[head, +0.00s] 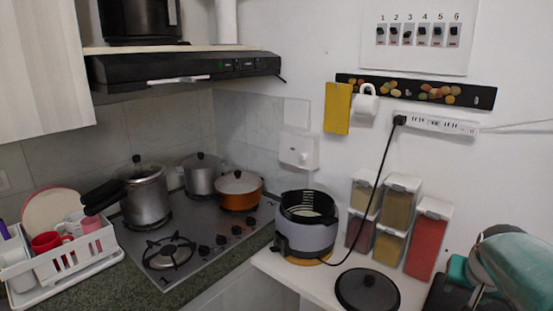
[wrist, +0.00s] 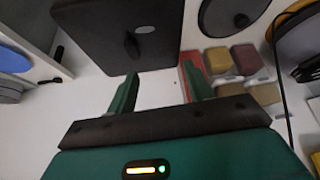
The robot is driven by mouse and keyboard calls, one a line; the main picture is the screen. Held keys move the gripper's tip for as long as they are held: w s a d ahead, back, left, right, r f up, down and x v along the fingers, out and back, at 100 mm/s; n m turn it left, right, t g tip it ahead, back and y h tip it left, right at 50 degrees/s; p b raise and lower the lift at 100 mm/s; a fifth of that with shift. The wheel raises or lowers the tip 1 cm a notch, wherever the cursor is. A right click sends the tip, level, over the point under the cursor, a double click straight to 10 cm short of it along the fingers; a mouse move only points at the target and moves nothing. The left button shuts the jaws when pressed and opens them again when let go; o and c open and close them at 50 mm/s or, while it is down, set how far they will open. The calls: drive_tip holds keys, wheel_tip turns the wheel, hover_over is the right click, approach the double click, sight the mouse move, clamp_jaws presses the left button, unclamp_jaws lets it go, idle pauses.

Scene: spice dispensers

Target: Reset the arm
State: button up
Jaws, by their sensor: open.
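My gripper (wrist: 161,69) shows in the wrist view with its two green fingers spread apart. Nothing is between the fingers, and the gripper is empty. Clear spice dispensers with white lids (head: 399,186) stand stacked on the white counter in the head view, holding red, brown and yellowish contents. In the wrist view the dispensers, among them a brown one (wrist: 246,59), show beyond the right finger, apart from it as far as I can tell. The gripper's fingers cannot be made out in the head view.
A grey pot-like appliance (head: 308,236) and a round black lid (head: 367,290) are on the counter. A power strip (head: 436,123) is on the wall, with a black cord hanging down. A stove (head: 190,240) with pots and a dish rack (head: 75,258) are at left.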

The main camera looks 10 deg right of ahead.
drive_tip(key=s+a+n+y, duration=0.2)
drive_tip(key=a+n, duration=0.2)
drive_tip(key=a, duration=1.1)
drive_tip(key=s+a+n+t+y, duration=0.1)
drive_tip(key=s+a+n, duration=0.2)
drive_tip(key=a, duration=1.2)
drive_tip(key=shift+s+r+n+y, duration=0.15)
drive_tip(key=shift+r+n+y, duration=0.25)
drive_tip(key=shift+n, duration=0.3)
drive_tip(key=shift+a, duration=0.1)
